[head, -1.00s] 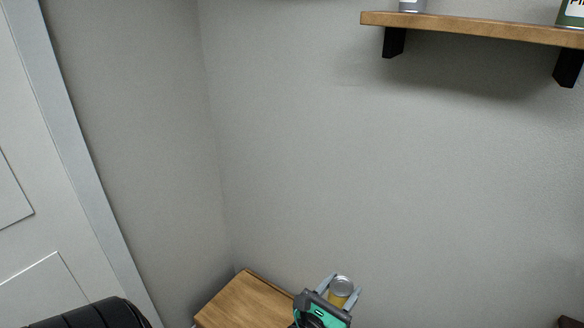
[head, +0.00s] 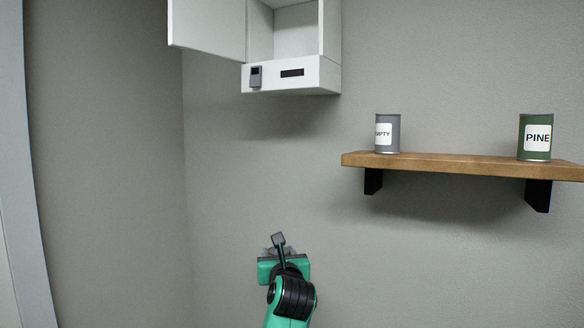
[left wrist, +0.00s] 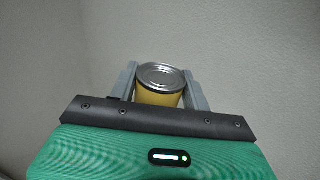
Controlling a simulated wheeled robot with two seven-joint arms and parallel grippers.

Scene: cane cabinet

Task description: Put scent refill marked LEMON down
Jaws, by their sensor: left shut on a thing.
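The scent refill (left wrist: 160,92) is a yellow can with a silver metal lid. In the left wrist view it stands between the two grey fingers of my left gripper (left wrist: 160,86), which is shut on it. Its label does not show, so I cannot read LEMON. In the head view my left gripper (head: 279,246) is in front of the grey wall, below and left of the wooden shelf, and its own body hides most of the can. My right gripper is not in view.
A wooden shelf (head: 450,165) on black brackets holds a grey can marked EMPTY (head: 388,134), its label partly turned away, and a green can marked PINE (head: 535,137). The shelf middle is clear. A white wall cabinet (head: 290,76) hangs at the top, door open.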

